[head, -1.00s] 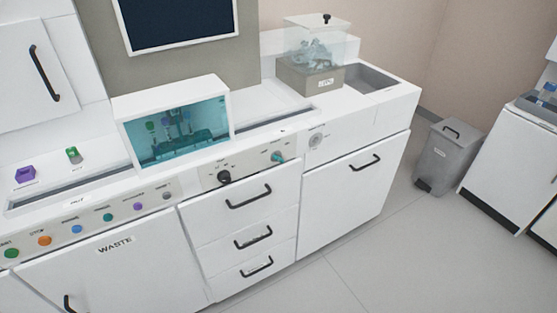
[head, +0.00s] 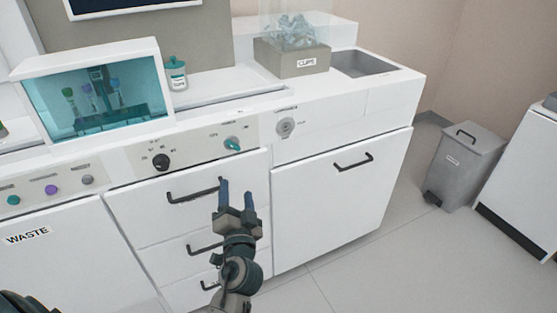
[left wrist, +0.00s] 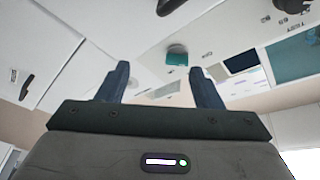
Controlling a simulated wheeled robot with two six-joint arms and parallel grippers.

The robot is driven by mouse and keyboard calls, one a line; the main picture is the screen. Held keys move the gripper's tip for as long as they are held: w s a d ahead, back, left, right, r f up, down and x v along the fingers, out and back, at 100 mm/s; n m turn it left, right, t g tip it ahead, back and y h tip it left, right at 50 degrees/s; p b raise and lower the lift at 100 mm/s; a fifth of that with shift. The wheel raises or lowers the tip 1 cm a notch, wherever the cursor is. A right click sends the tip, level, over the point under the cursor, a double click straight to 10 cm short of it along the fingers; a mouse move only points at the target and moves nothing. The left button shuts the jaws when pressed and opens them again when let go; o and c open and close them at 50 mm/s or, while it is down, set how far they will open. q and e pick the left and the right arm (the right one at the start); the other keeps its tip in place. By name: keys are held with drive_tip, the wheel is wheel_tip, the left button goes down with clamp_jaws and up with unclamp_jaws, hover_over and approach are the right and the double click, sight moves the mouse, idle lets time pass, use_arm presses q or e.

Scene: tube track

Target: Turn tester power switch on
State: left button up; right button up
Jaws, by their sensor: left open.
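A teal switch knob (head: 232,143) sits at the right of a light control panel (head: 196,150) on the counter front. A black dial (head: 161,162) is on the same panel to its left. The small print is too fine to read, so I cannot confirm which is the power switch. My left gripper (head: 237,195) is open and empty, its blue fingers pointing up, below the teal knob in the head view and in front of the top drawer. In the left wrist view the teal knob (left wrist: 176,58) shows between the open fingers, beyond them. My right gripper is not in view.
Drawers with black handles (head: 195,193) lie behind my left gripper. A round grey fixture (head: 285,127) is right of the panel. A glass-fronted cabinet (head: 100,95) and a bottle (head: 176,74) stand above. A grey bin (head: 467,165) stands right; the floor before it is clear.

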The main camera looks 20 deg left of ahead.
sight(234, 148)
use_arm(q)
drive_tip(key=shift+t+y, duration=0.4)
drive_tip(key=w+a+r+p, duration=0.1)
drive_tip(key=w+r, duration=0.1)
drive_tip(key=w, duration=0.1)
drive_tip(key=w+a+r+p, duration=0.1)
drive_tip(key=w+a+r, duration=0.2)
drive_tip(key=w+r, duration=0.1)
drive_tip(key=w, duration=0.1)
drive_tip(key=shift+w+a+r+p, duration=0.2)
drive_tip(key=shift+w+a+p, duration=0.1)
drive_tip(key=shift+a+p, duration=0.1)
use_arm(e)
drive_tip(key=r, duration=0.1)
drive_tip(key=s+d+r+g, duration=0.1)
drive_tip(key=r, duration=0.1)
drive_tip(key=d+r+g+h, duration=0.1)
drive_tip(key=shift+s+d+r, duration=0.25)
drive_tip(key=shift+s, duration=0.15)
use_arm(q)
drive_tip(key=c, duration=1)
